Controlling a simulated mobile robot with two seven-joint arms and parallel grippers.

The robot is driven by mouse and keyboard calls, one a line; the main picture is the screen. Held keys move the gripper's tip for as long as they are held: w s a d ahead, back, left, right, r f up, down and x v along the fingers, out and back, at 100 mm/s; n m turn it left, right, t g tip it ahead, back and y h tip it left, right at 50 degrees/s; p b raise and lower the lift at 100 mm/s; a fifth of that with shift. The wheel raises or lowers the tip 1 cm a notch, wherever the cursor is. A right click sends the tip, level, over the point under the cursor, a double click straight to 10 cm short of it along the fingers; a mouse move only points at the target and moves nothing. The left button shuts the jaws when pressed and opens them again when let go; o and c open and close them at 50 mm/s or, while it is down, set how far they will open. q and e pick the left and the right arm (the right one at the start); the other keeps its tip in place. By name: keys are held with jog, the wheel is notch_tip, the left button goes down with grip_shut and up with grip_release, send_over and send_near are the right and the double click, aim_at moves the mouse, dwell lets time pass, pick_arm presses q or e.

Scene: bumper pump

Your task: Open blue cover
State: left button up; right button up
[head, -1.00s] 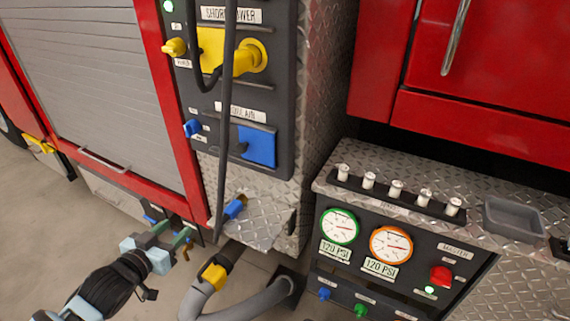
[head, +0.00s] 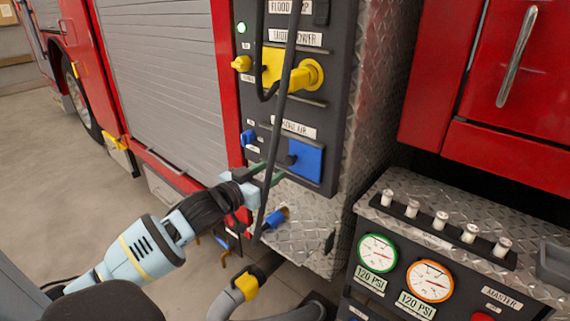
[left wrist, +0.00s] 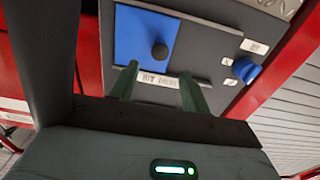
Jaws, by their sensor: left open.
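The blue cover (head: 306,160) is a square flap with a dark knob, lying flat against the dark panel under a white label. It also shows in the left wrist view (left wrist: 135,38), with its round dark knob (left wrist: 160,51) ahead of the fingers. My left gripper (head: 268,174) is open and empty, just left of and slightly below the cover, apart from it. In the left wrist view its two green fingers (left wrist: 158,88) point at the panel near the label. My right gripper is not in view.
A black cable (head: 284,100) hangs in front of the panel, close to my left gripper. A blue knob (head: 248,137) is left of the cover. A yellow cover (head: 292,75) sits above.

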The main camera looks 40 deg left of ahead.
aim_at(288, 160)
pick_arm(q)
jog(key=shift+w+d, duration=0.15)
jog(key=shift+w, duration=1.35)
jog(key=shift+w+d, duration=0.15)
jog(key=shift+w, duration=1.35)
grip_shut()
